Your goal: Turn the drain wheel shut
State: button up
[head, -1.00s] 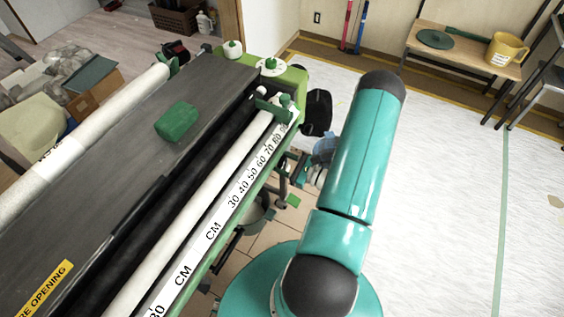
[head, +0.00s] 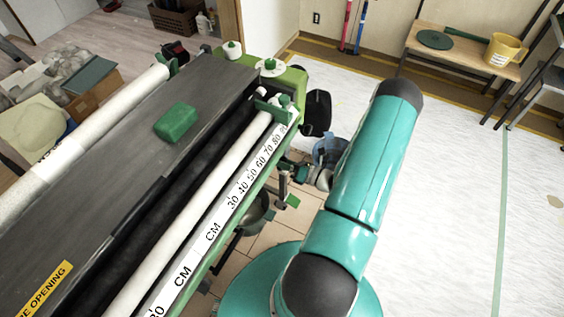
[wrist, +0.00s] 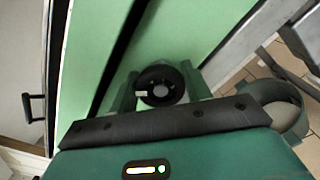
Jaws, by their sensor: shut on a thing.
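The drain wheel (wrist: 161,85) is a small round black wheel with a pale mark on its left side. It sits against the green side panel of the paster in the wrist view. My gripper (wrist: 160,78) has one green finger on each side of the wheel and is shut on it. In the head view my gripper (head: 299,168) is small and partly hidden beside the machine's measuring edge. The wheel cannot be made out there.
The pasting machine (head: 212,78) fills the left, with a green sponge (head: 177,122) on top. A grey-green round container (wrist: 280,108) is right of my gripper in the wrist view. A bench (head: 455,60) with a yellow bucket (head: 505,50) stands far right.

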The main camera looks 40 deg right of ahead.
jog(key=m, duration=0.6)
jog(key=shift+d+f+m, duration=0.1)
jog(key=shift+m, duration=0.3)
dwell(0.3)
jog(key=o, duration=1)
jog(key=shift+s, duration=0.1)
jog(key=v, duration=1.3)
jog(key=shift+s, duration=0.3)
